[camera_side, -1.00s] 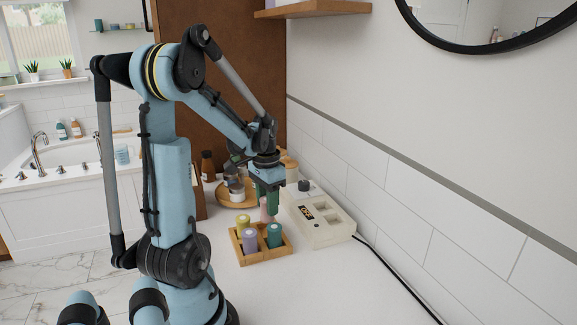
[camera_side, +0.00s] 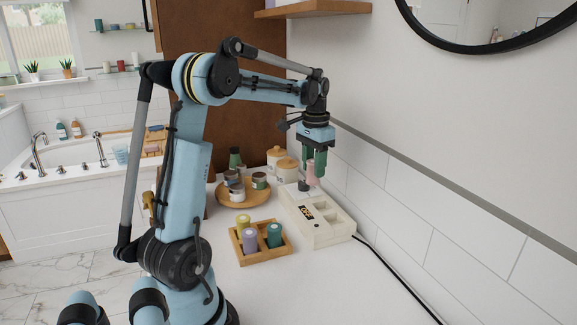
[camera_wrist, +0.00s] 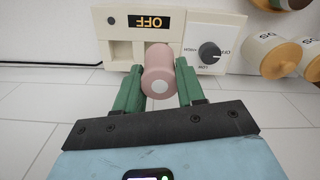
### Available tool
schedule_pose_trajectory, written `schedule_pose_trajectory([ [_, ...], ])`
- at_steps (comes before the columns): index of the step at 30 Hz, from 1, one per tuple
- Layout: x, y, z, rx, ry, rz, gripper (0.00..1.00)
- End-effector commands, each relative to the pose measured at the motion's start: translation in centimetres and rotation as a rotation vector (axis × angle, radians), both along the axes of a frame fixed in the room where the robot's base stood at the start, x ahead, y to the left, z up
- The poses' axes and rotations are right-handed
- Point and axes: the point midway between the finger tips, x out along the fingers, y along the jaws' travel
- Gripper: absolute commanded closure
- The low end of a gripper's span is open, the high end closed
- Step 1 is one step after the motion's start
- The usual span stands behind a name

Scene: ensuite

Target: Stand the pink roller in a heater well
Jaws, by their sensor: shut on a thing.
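The pink roller (camera_side: 312,174) is between the green fingers of my gripper (camera_side: 315,163). My gripper is shut on it and holds it upright above the heater (camera_side: 318,228). In the wrist view the pink roller (camera_wrist: 158,76) sits between the two fingers (camera_wrist: 158,92), over the pale heater body (camera_wrist: 115,20). The heater has open wells, a dark dial and a display reading OFF (camera_wrist: 143,21). The roller covers part of the heater in the wrist view.
A wooden tray (camera_side: 262,257) holds a yellow, a purple and a teal roller in front of the heater. A round wooden tray (camera_side: 233,203) with jars and lidded canisters (camera_side: 287,170) stands behind. A black cord runs along the tiled wall at right.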

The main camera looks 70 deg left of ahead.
Motion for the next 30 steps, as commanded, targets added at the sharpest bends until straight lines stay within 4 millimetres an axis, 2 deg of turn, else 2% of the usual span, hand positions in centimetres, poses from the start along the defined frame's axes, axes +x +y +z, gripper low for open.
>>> schedule_pose_trajectory([
  [1,1.1,-0.2,0.0,0.000,0.000,-0.004,0.92],
  [3,2.1,-0.4,0.1,0.000,0.000,-0.006,0.92],
  [7,3.0,-0.6,-0.6,0.000,-0.001,-0.005,0.92],
  [15,3.0,-0.6,-4.8,0.000,-0.001,-0.005,0.92],
  [20,3.0,-0.6,-6.1,0.000,-0.001,-0.005,0.92],
  [27,3.0,-0.6,-9.2,0.000,-0.001,-0.005,0.92],
  [30,3.0,-0.6,-9.9,0.000,-0.001,-0.005,0.92],
])
